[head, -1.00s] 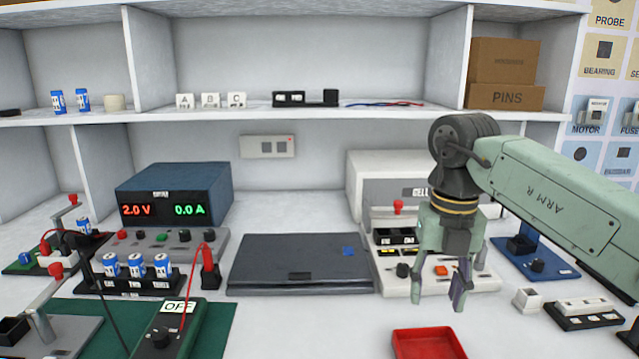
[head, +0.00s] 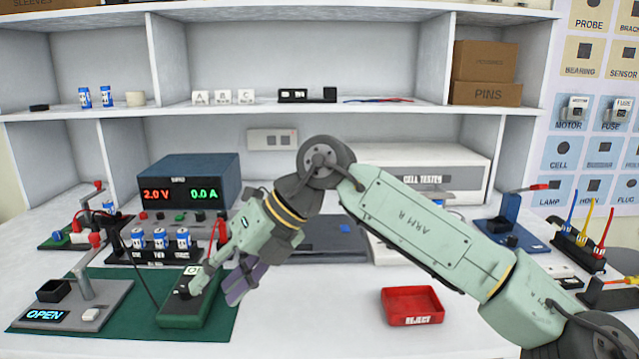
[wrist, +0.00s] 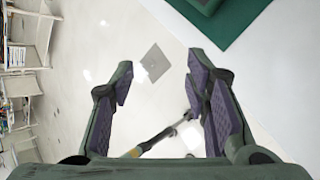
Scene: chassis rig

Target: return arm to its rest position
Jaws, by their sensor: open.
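My gripper (head: 214,286) is open and empty in the head view. It hangs tilted to the lower left, in front of the green mat (head: 120,276) and the green multimeter (head: 185,308), partly covering them. My arm reaches in from the lower right and bends at a dark joint high in the middle. In the wrist view, the purple-padded fingers (wrist: 160,80) stand wide apart with nothing between them. Beyond them show the floor, the white table edge and a corner of the green mat (wrist: 235,32).
A power supply (head: 188,184) and a holder with blue cells (head: 160,250) stand behind the gripper at left. A red tray (head: 412,318) lies at right below the arm. The dark flat case (head: 325,250) is partly hidden by my arm. The front middle table is clear.

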